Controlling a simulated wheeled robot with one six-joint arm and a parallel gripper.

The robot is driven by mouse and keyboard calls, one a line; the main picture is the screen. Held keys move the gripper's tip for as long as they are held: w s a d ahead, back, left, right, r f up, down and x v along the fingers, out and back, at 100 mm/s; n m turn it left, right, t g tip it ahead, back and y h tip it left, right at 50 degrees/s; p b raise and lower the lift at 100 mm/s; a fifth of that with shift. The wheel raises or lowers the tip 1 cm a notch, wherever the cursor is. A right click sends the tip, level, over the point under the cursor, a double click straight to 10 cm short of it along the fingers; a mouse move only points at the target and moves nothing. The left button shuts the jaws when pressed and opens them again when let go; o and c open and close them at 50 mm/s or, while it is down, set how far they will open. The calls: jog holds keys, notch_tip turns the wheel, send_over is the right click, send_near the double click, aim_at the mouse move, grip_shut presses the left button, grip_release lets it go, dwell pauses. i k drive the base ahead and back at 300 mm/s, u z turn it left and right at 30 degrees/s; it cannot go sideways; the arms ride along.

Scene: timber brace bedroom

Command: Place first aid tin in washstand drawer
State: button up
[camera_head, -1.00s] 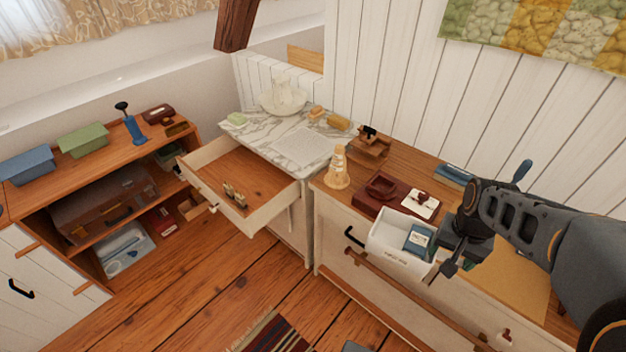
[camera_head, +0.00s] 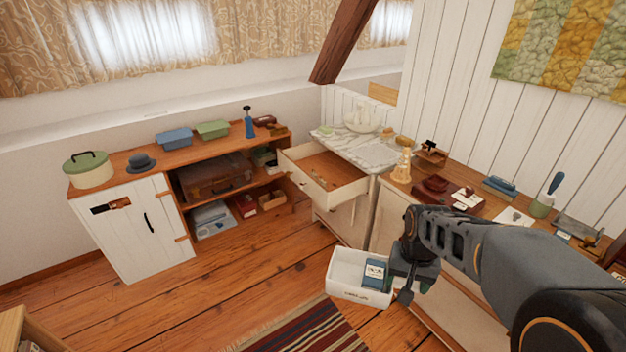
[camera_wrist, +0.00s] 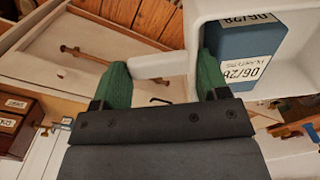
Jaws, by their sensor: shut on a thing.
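The white open-topped first aid tin (camera_head: 345,289) hangs in front of the right cabinet, above the floor, roughly level. A blue labelled box (camera_head: 375,273) stands inside it. My gripper (camera_head: 398,286) is shut on the tin's right side; in the wrist view the green fingers of my gripper (camera_wrist: 165,78) straddle a white part of the tin (camera_wrist: 293,92). The washstand (camera_head: 333,220) has a marble top, and its drawer (camera_head: 345,196) is pulled open, with a few small brass-coloured things inside. The tin is nearer to me than the drawer and apart from it.
A basin (camera_head: 362,122) stands on the washstand. A low shelf (camera_head: 228,142) stands left. The floor before the drawer is open, with a striped rug (camera_head: 310,330).

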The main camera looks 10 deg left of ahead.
aim_at(318, 171)
jog(key=u, duration=0.55)
jog(key=i, duration=0.75)
jog(key=u, duration=1.05)
jog(key=i, duration=1.55)
jog(key=z, duration=0.35)
jog(key=i, duration=1.05)
jog(key=z, duration=1.45)
jog(key=i, duration=0.5)
jog(key=z, duration=0.35)
